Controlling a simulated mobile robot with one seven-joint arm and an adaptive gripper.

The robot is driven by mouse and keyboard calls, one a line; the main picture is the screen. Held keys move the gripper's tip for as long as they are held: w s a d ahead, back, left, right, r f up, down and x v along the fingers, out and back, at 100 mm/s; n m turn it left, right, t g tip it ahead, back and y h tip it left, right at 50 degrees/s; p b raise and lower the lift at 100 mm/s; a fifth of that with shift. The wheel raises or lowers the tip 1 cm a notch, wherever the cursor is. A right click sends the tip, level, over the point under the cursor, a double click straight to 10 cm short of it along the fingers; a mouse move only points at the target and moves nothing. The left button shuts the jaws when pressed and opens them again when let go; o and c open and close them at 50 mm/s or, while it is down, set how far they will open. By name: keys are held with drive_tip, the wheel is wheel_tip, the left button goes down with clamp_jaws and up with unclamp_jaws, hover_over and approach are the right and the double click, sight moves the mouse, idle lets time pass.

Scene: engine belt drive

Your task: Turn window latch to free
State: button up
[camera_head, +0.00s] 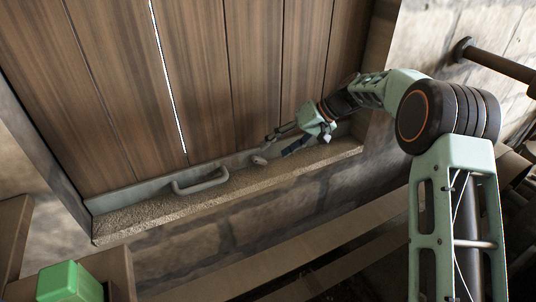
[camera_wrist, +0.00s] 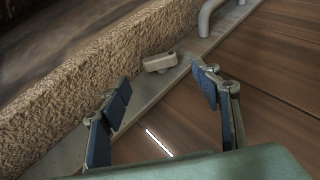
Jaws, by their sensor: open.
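The window latch (camera_wrist: 160,62) is a small grey knob-like lever on the grey bottom rail of the wooden shutter. In the wrist view it lies just beyond the fingertips, between their lines. In the head view the latch (camera_head: 259,160) sits just left of my gripper (camera_head: 277,143). My gripper (camera_wrist: 160,90) is open, with its blue-padded fingers wide apart and nothing between them. The fingers look apart from the latch, though the exact gap cannot be told. A grey bar handle (camera_head: 200,183) is fixed to the same rail, left of the latch; it also shows in the wrist view (camera_wrist: 206,18).
The shutter of brown wooden planks (camera_head: 180,80) fills the upper left. A rough stone sill (camera_head: 130,217) runs along its bottom edge, close to the latch. A green block (camera_head: 68,282) stands at the lower left. A dark pipe (camera_head: 495,62) juts out at the upper right.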

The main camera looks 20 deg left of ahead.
drive_tip(key=v, duration=0.6)
drive_tip(key=shift+d+r, duration=0.1)
